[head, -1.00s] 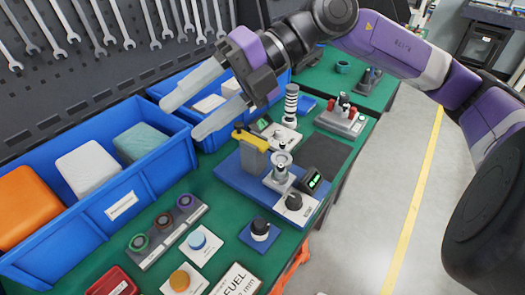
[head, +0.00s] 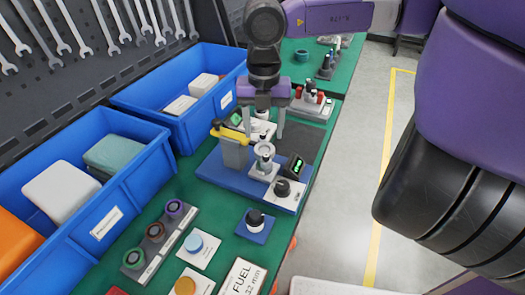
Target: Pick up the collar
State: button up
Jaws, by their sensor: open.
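A blue test fixture (head: 217,172) lies on the green bench. It has a grey block with a yellow lever (head: 230,134) on top. Beside this stands a small metal post with a grey ring-shaped top (head: 264,149), which looks like the collar, though I cannot be sure. My gripper (head: 263,134) points down with its fingers apart and nothing between them. In the picture its fingertips are either side of and just above the ring-shaped top. I cannot tell the exact height gap or depth.
A black knob (head: 283,187) and a small display (head: 293,167) sit on the fixture's right side. A rack (head: 158,246) holds green, brown and purple rings. Blue bins (head: 140,178) line the left. A stand with red-capped parts (head: 311,100) is behind. A dark mat (head: 303,142) is bare.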

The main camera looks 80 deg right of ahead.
aim_at(264, 150)
jog(key=f, duration=0.4)
jog(key=f+p, duration=0.1)
jog(key=f, duration=0.1)
jog(key=shift+d+f, duration=0.25)
jog(key=shift+d, duration=0.05)
jog(key=c, duration=1.1)
